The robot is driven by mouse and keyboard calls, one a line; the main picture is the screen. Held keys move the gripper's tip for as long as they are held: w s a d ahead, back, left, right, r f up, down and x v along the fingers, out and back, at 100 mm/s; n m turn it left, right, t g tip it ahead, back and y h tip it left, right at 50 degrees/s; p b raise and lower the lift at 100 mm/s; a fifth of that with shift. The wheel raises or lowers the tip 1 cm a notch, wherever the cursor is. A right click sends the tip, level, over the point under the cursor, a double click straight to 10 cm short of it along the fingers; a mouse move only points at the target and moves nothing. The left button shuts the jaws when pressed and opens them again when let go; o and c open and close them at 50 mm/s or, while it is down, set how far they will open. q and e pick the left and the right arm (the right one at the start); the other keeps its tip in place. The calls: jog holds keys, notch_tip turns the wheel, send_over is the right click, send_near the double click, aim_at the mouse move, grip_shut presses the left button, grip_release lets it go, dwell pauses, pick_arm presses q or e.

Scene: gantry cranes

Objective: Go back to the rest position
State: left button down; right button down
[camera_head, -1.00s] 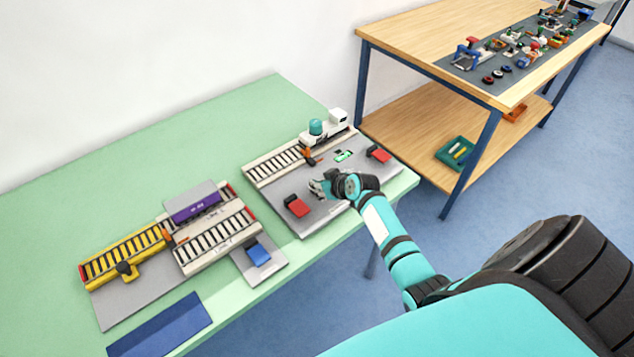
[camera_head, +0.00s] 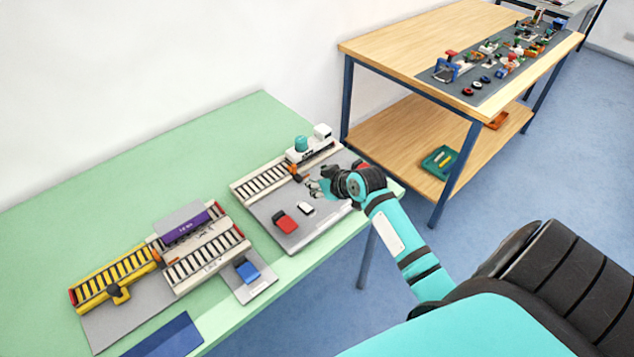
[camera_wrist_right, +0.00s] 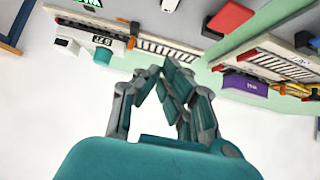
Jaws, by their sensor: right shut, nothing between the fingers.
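My right gripper (camera_head: 318,187) is over the grey board (camera_head: 262,207) with the white rail, at the right end of the green table. It is shut and holds nothing. In the right wrist view my right gripper (camera_wrist_right: 165,75) shows its teal finger pads close together, with the rail and table scene beyond them. My right arm reaches in from the lower right of the head view and hides part of the board's right side. My left gripper is not in view.
On that board are a red block (camera_head: 285,222), a small white piece (camera_head: 305,208) and a white vehicle (camera_head: 312,146). A yellow rail (camera_head: 112,278), purple block (camera_head: 184,226) and blue block (camera_head: 247,271) stand left. A wooden workbench (camera_head: 400,62) stands behind right.

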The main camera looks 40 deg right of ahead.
jog(key=shift+s+d+r, duration=0.1)
jog(key=shift+s+r, duration=0.3)
